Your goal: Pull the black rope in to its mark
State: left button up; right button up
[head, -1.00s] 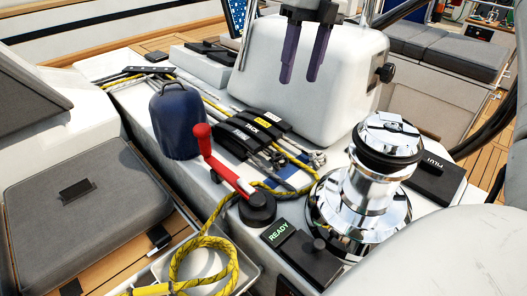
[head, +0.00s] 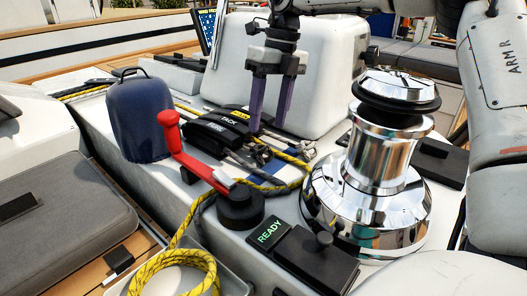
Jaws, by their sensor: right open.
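My right gripper (head: 267,128) points down with its two purple fingers apart. It appears over or just behind the right end of the black rope clutches (head: 220,127), and nothing shows between the fingers. Dark and grey lines (head: 241,160) come out of the clutches towards the chrome winch (head: 375,165). I cannot tell for sure which one is the black rope, and no mark on it can be made out. A yellow rope with dark flecks (head: 268,187) runs from the clutches around a black base to a coil. My left gripper is out of view.
A red-handled lever (head: 190,155) on a black base stands left of the winch. A navy bag (head: 138,118) sits further left. A black box (head: 300,255) with a green READY display is in front. A white housing (head: 290,75) stands behind.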

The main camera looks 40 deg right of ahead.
aim_at(263, 146)
jog(key=f+b, duration=0.1)
jog(key=f, duration=0.2)
jog(key=a+f+b, duration=0.1)
jog(key=f, duration=0.3)
jog(key=shift+w+a+f, duration=0.1)
jog(key=shift+a, duration=0.1)
